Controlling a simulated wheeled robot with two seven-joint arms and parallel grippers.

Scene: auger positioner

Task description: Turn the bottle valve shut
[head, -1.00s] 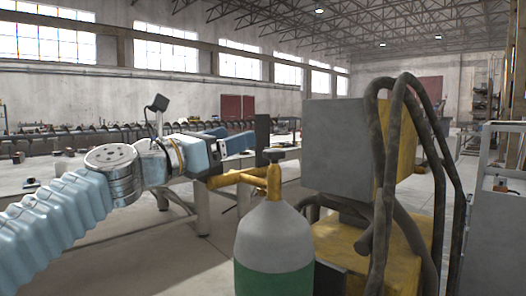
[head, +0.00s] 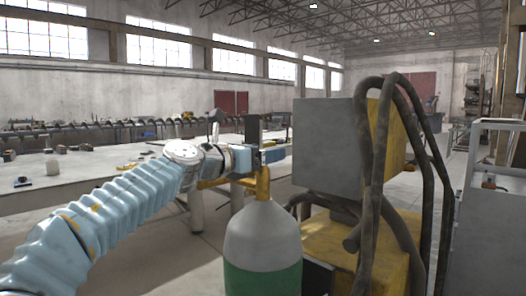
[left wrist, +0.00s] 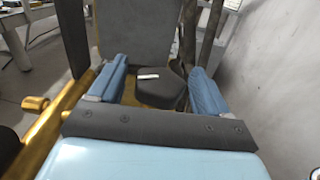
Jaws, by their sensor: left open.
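The gas bottle (head: 262,236) stands upright in the head view, grey above and green below. Its brass valve body (head: 263,183) rises from the top. My left gripper (head: 270,155) is at the height of the valve top and hides the knob in the head view. In the left wrist view the dark round valve knob (left wrist: 160,92), with a white mark on top, lies between the two blue fingers of my left gripper (left wrist: 160,86). The fingers are open, with a gap showing on each side of the knob. My right gripper is not in view.
A grey box on a yellow machine (head: 330,150) with thick dark hoses (head: 375,170) stands right behind the bottle. A grey cabinet (head: 490,200) is at the far right. A long workbench (head: 90,180) with several small items runs along the left.

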